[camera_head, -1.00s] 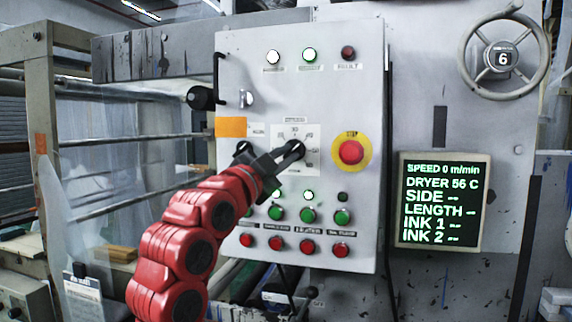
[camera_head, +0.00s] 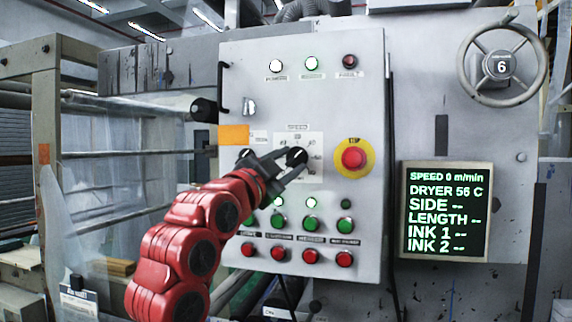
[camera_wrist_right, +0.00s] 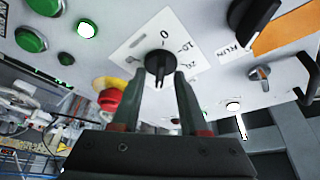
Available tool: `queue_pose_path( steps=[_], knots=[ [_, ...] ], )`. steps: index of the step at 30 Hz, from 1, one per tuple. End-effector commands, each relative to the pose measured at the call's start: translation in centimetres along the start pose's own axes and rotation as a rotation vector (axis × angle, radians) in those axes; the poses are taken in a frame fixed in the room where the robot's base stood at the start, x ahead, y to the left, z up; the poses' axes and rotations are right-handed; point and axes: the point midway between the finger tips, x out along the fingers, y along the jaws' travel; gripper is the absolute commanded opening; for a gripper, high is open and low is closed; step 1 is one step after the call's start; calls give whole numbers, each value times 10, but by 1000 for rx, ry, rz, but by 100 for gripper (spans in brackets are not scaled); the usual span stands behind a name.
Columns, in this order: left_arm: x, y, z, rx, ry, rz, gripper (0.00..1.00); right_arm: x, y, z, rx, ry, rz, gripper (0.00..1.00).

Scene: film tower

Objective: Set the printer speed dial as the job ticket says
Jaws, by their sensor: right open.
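The speed dial is a black knob (camera_head: 297,157) on a white scale plate (camera_head: 314,143) in the middle of the grey control panel. It also shows in the right wrist view (camera_wrist_right: 159,66), with the scale marks 0 and 10 readable beside it. My right gripper (camera_head: 290,162) is at the dial. In the right wrist view its two fingers (camera_wrist_right: 160,82) are apart, with the knob's lower end between their tips; I cannot tell whether they touch it. The job ticket cannot be made out for certain. My left gripper is not in view.
A red emergency button (camera_head: 354,158) on a yellow disc is right of the dial. Another black knob (camera_head: 245,155) is to its left, under an orange label (camera_head: 233,135). Green and red buttons sit below. A screen (camera_head: 445,212) reads SPEED 0 m/min. A handwheel (camera_head: 502,66) is at upper right.

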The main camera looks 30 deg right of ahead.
Motion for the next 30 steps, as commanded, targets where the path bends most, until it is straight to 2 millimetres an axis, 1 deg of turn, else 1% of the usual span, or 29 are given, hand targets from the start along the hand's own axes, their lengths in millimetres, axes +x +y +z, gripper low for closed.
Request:
queue_pose_path(
  steps=[2,5,8,15,18,21,25,30],
  knots=[
    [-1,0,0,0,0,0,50,-3,0,1,0,-1,-1,44],
    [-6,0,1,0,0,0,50,-12,0,2,1,-2,-3,44],
    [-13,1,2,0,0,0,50,-32,1,4,2,-4,-4,44],
    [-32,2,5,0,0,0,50,-97,1,5,1,-6,-5,44],
    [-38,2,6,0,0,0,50,-122,1,4,1,-5,-4,44],
    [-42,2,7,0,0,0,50,-143,1,3,1,-5,-4,44],
    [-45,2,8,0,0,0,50,-162,1,2,1,-3,-2,44],
    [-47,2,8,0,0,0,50,-173,0,0,1,-1,0,44]
  ],
)
